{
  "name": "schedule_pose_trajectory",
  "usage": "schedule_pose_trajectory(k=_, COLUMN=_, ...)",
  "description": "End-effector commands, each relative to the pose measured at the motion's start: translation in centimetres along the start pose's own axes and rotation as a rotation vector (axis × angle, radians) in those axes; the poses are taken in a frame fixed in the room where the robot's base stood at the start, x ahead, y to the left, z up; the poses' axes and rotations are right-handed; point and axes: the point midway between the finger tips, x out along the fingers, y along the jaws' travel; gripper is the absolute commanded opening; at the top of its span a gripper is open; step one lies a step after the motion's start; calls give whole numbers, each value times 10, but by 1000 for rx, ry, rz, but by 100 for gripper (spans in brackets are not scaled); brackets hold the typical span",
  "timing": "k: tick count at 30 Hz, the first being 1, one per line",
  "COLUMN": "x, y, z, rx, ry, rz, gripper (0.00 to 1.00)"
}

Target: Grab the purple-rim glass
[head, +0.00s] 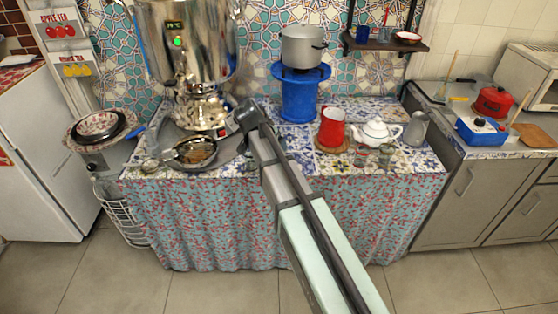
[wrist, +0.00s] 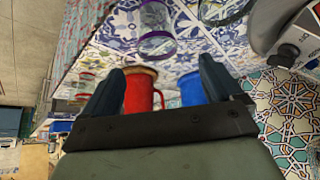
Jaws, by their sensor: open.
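The purple-rim glass (wrist: 157,42) shows in the wrist view as a clear glass with a purple ring, on the blue-patterned tiles beyond my fingertips. My gripper (wrist: 162,75) is open, with its two dark fingers spread and nothing held between them. The glass appears ahead of the gap between the fingers, apart from them. In the head view my gripper is at the far end of my arm, over the tiled counter near the samovar; my arm covers part of the counter, and I cannot clearly make out the purple-rim glass there.
A red mug (head: 332,128), white teapot (head: 375,133) and small glasses stand right of my arm. A blue stand (head: 299,98) bears a pot (head: 302,46) behind. The samovar (head: 190,45) and a pan (head: 196,152) are at left. Another glass (wrist: 222,12) shows at the wrist view's top.

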Motion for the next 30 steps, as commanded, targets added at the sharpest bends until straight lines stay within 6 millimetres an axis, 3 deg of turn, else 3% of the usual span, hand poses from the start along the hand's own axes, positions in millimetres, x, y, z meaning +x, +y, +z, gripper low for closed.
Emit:
schedule_pose_trajectory(k=9, x=50, y=0, z=0, rx=-2, ry=-1, rz=1, gripper=92)
schedule_pose_trajectory(k=20, x=67, y=1, z=1, rx=-2, ry=0, rz=0, gripper=92)
schedule_pose_trajectory(k=30, x=107, y=4, z=3, rx=-2, ry=-1, rz=1, gripper=92)
